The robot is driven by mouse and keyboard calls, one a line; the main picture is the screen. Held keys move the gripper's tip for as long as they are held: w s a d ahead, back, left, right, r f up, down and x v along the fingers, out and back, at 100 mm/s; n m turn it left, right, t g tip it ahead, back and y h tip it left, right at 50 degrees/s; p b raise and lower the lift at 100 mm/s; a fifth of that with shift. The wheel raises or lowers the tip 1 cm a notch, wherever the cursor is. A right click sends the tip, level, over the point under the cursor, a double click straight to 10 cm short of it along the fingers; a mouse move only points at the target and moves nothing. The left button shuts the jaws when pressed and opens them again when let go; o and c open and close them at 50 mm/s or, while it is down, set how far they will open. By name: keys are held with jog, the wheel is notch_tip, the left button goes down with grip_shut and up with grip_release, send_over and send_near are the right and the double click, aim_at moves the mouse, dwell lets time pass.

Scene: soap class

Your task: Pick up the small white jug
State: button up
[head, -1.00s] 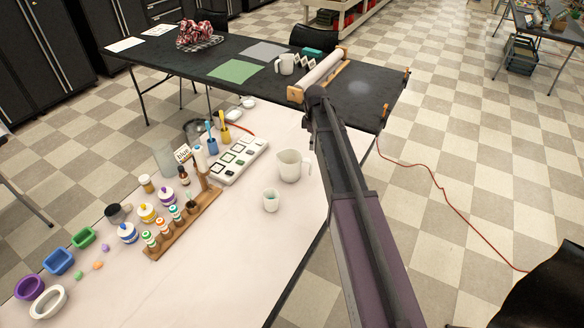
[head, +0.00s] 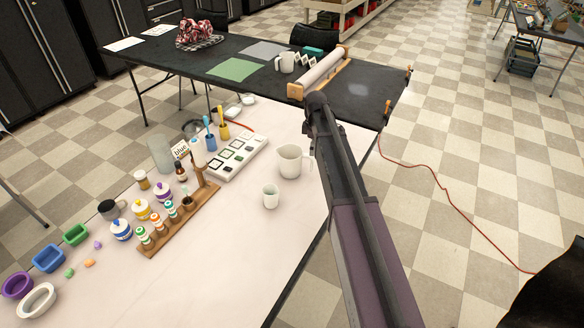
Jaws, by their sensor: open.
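A small white vessel (head: 270,196) stands upright on the near pale table (head: 225,255), near its right side. I see no handle on it. Another white jug or mug (head: 285,63) stands on the black table behind. I cannot tell for certain which is the small jug meant. My arm reaches up past the right of the near table. My gripper cannot be made out, so nothing shows of its jaws.
A wooden rack (head: 178,227) with small bottles stands left of the vessels, with paint pots and colored bowls farther left. The near table's front is clear. A black table (head: 350,103) bears a roller (head: 320,73).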

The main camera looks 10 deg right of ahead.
aim_at(312, 164)
jog(key=shift+f+b, duration=1.4)
jog(key=shift+f, duration=0.3)
jog(key=shift+f+b, duration=2.6)
grip_shut()
